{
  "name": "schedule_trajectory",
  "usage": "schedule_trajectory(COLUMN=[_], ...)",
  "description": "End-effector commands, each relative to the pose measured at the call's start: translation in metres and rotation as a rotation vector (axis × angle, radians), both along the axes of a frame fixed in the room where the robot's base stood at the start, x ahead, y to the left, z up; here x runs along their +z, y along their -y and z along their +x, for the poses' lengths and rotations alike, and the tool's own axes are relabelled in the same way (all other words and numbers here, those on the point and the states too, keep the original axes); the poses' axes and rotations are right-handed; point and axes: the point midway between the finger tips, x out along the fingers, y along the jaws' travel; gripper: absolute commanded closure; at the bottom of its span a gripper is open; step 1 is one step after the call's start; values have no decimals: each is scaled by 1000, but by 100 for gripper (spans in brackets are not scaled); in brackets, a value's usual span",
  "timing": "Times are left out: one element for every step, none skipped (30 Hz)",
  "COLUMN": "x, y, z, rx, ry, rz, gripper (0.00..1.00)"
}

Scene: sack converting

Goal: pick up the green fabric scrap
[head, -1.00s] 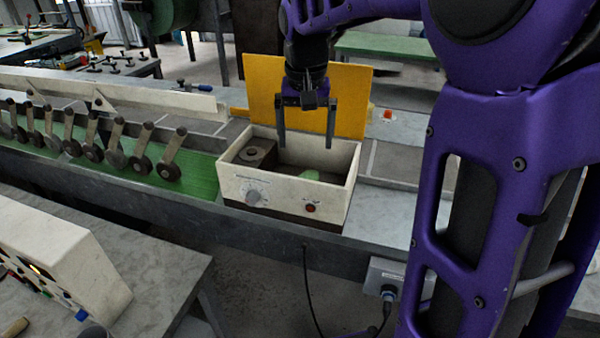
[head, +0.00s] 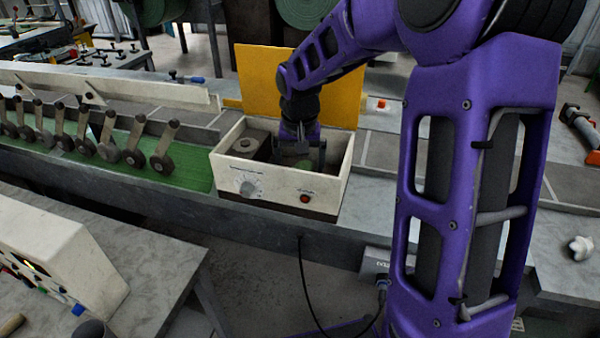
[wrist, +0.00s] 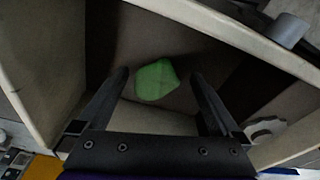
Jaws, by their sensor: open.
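The green fabric scrap (wrist: 156,80) lies on the floor inside the cream box (head: 238,185), seen between my fingers in the wrist view. In the head view only a bit of the scrap (head: 304,163) shows behind my gripper and the box wall. My gripper (wrist: 160,78) is open and points down into the box. In the head view my gripper (head: 299,158) is below the box rim, over the scrap. The fingers stand on either side of the scrap, apart from it. I cannot tell how far above it they are.
The box's walls surround my gripper closely. A dark block with a round top (head: 246,147) sits in its left part. The yellow lid (head: 250,75) stands open behind it. A row of rollers (head: 108,145) on a green belt is to the left. A red-handled tool (head: 580,125) lies far right.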

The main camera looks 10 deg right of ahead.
Motion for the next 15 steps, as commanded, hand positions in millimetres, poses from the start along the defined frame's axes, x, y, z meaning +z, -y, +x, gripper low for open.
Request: schedule_trajectory(x=[0,0,0,0,0,0,0,0,1,0,1,1,1,1,1], y=[0,0,0,0,0,0,0,0,0,0,0,0,0,0,0], z=[0,0,0,0,0,0,0,0,0,0,0,0,0,0,0], rx=[0,0,0,0,0,0,0,0,0,0,0,0,0,0,0], ry=[0,0,0,0,0,0,0,0,0,0,0,0,0,0,0], rz=[0,0,0,0,0,0,0,0,0,0,0,0,0,0,0], gripper=[0,0,0,2,7,14,20,25,32,38,43,50,56,61,68])
